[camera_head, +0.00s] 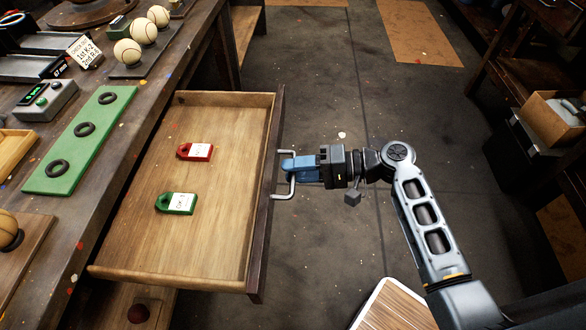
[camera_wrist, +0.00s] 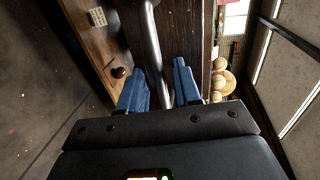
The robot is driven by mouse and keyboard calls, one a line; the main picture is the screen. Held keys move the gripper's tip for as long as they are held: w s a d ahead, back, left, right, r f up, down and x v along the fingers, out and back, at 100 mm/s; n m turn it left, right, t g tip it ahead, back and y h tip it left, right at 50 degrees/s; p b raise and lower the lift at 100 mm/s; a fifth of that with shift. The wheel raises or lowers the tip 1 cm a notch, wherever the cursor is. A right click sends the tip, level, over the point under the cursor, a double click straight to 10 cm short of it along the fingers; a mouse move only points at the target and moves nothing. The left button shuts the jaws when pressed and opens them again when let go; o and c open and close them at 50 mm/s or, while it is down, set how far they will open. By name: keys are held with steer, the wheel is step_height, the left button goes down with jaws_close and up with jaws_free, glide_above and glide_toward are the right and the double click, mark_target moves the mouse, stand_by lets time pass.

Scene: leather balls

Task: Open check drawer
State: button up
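The wooden drawer (camera_head: 225,225) stands pulled far out from the workbench in the head view. Its front panel (camera_head: 268,190) carries a metal bar handle (camera_head: 283,196), also seen in the wrist view (camera_wrist: 153,45). A red tag (camera_head: 196,152) and a green tag (camera_head: 176,203), both with white labels, lie inside on the drawer's floor. My gripper (camera_head: 290,166) is at the middle of the handle. In the wrist view its blue fingers (camera_wrist: 158,85) lie on both sides of the bar. Whether they press on it I cannot tell.
The workbench on the left holds a green mat (camera_head: 98,118) with black rings, a scale (camera_head: 46,101) and several leather balls (camera_head: 143,31). Floor (camera_head: 350,80) is clear beyond my gripper. A shelf with a cardboard box (camera_head: 545,118) stands at the right.

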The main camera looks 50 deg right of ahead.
steer(key=v, duration=0.7)
steer(key=shift+a+f, duration=0.1)
steer(key=shift+f, duration=0.05)
stand_by(0.3)
